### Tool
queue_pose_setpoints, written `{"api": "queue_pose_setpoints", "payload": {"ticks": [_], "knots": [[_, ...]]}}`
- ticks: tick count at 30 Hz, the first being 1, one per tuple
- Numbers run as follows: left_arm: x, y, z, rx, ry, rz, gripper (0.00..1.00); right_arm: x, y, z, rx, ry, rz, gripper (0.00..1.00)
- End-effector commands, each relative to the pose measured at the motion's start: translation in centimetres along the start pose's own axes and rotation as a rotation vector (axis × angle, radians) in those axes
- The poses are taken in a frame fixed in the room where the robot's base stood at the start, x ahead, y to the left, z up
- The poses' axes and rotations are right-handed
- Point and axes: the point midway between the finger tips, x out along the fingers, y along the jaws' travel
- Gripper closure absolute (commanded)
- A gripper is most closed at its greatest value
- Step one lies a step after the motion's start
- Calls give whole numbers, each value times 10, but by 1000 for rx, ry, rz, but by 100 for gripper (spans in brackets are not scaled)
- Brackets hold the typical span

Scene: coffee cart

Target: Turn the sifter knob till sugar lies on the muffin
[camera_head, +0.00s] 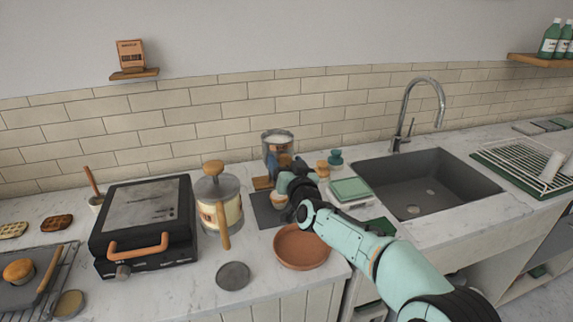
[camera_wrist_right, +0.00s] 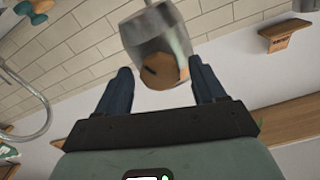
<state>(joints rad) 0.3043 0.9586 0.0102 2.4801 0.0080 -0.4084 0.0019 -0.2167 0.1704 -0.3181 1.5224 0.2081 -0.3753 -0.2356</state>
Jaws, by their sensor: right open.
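The sifter (camera_head: 278,136) is a grey metal can with white sugar at its top, standing at the back of the counter by the tiled wall. In the right wrist view its metal body (camera_wrist_right: 155,34) shows with the round wooden knob (camera_wrist_right: 163,73), which has a dark slot mark. My right gripper (camera_head: 284,163) is open, and in its wrist view the knob appears between the two dark fingers, with gaps on both sides. I cannot tell how deep the knob sits between them. The muffin (camera_head: 279,199) is below the sifter on a dark mat (camera_head: 264,214), partly hidden by my right arm.
A terracotta dish (camera_head: 300,258) lies in front of the mat. A cream pot with a wooden handle (camera_head: 222,208) and a black press grill (camera_head: 141,226) stand to the left. A green scale (camera_head: 350,189) and the sink (camera_head: 425,180) are to the right.

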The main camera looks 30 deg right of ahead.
Motion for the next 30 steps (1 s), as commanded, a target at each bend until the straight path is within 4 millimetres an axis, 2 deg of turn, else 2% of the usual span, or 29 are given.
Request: {"api": "queue_pose_setpoints", "payload": {"ticks": [2,7,8,11,19,27,28,30], "knots": [[0,0,0,0,0,0,57,0,0,0,0,0,0,31],[0,0,0,0,0,0,57,0,0,0,0,0,0,86],[0,0,0,0,0,0,57,0,0,0,0,0,0,87],[1,0,0,0,0,0,57,0,0,0,12,0,0,87],[15,-2,-9,2,22,5,57,0,1,2,262,0,1,87],[13,-2,-9,3,24,5,57,0,0,0,271,-1,0,87],[13,-2,-9,3,24,5,57,0,0,0,271,-1,0,47],[13,-2,-9,3,24,5,57,0,0,0,270,-1,0,31]]}}
